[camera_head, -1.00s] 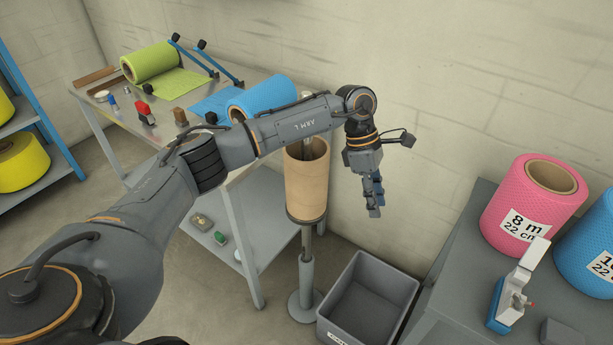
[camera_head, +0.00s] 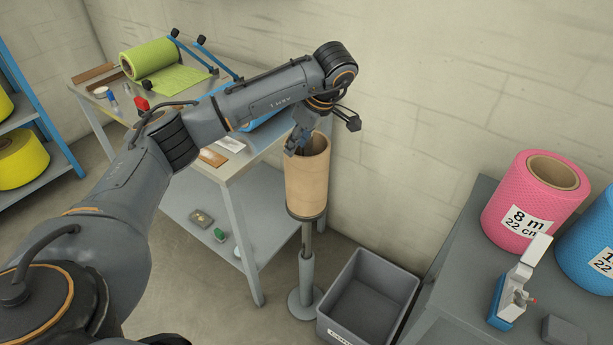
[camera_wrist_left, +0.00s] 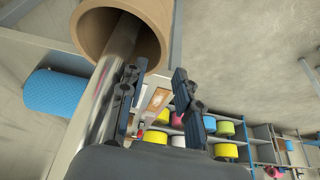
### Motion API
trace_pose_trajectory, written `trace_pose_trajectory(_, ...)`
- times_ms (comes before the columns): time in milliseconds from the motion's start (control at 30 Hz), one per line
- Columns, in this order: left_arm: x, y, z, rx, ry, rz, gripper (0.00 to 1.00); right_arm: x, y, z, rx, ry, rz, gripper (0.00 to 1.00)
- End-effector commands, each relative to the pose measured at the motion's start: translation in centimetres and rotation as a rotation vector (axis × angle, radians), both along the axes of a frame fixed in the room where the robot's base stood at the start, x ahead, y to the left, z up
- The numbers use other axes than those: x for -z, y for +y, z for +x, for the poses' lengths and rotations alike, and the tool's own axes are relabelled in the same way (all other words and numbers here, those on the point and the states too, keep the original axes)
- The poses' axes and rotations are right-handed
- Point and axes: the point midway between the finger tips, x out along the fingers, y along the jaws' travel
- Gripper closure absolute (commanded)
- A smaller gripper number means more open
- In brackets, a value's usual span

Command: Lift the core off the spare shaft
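The core is a brown cardboard tube (camera_head: 307,183), upright on the spare shaft's stand (camera_head: 306,270). My left gripper (camera_head: 296,148) is at the core's upper left rim, pointing down. In the wrist view its two fingers (camera_wrist_left: 158,88) are apart with nothing between them; one overlaps the rim. I cannot tell whether it touches. My right gripper is not in view.
A grey bin (camera_head: 368,300) stands on the floor right of the stand. The metal table (camera_head: 232,172) with green and blue rolls is close on the left. A dark table (camera_head: 455,290) with a pink roll (camera_head: 535,200) is on the right. The wall is close behind.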

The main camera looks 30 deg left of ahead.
Motion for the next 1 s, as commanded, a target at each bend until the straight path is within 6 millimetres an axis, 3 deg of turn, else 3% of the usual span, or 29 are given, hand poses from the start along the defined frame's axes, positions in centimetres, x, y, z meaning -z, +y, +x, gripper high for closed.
trace_pose_trajectory(333, 4.2, 1.1, -0.1, -0.002, 0.004, -0.002, 0.68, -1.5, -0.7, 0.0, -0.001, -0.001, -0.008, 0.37)
trace_pose_trajectory(667, 5.1, 1.4, 0.0, 0.0, -0.001, -0.001, 0.68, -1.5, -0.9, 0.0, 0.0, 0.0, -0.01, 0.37)
trace_pose_trajectory(833, 5.1, 1.4, 0.0, 0.0, 0.0, -0.001, 1.0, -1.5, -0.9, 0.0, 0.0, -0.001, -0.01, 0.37)
trace_pose_trajectory(1000, 5.1, 1.4, 0.0, 0.0, 0.0, -0.001, 1.0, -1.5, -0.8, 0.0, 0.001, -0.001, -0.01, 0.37)
